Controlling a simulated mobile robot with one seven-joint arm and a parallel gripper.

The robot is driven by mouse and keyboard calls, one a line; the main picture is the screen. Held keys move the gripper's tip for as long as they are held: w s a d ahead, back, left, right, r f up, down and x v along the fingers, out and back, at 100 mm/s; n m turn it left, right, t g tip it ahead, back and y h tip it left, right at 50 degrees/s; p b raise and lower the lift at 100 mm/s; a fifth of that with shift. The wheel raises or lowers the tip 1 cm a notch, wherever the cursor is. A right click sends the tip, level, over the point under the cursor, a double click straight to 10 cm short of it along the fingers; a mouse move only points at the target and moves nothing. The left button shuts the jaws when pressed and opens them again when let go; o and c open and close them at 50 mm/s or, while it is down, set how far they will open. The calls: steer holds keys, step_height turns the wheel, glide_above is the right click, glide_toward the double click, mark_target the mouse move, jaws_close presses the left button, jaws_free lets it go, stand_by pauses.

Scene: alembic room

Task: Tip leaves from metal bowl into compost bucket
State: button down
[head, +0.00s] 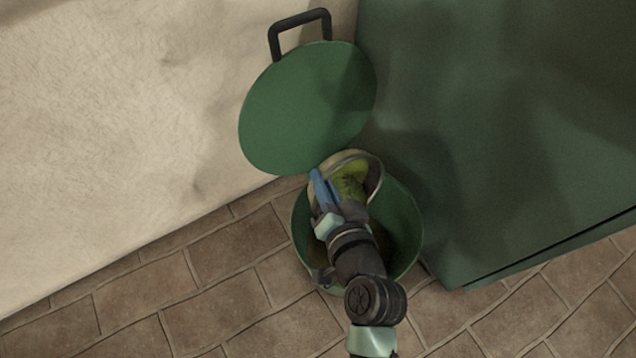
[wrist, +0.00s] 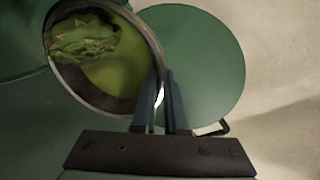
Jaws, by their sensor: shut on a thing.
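My gripper (head: 322,190) is shut on the rim of the metal bowl (head: 378,172), over the open mouth of the green compost bucket (head: 405,235). In the wrist view my gripper (wrist: 168,95) pinches the rim of the bowl (wrist: 152,62) at its right side. The bowl is tilted. Green leaves (head: 350,188) are inside it; in the wrist view the leaves (wrist: 85,40) lie in a clump at the upper left of the bowl. My arm hides part of the bucket's inside and front rim.
The bucket's round green lid (head: 305,105), with a black handle (head: 300,30), stands open behind it against the pale wall (head: 130,100). A large dark green cabinet (head: 510,120) stands close on the right. Brown floor tiles (head: 130,300) are clear at the left.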

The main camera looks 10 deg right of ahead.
steer(key=s+d+m+t+y+b, duration=0.1)
steer(key=s+t+b, duration=0.5)
steer(key=b, duration=0.9)
steer(key=shift+s+d+f+t, duration=0.3)
steer(key=shift+s+d, duration=0.6)
steer(key=shift+s, duration=0.1)
steer(key=shift+r, duration=0.1)
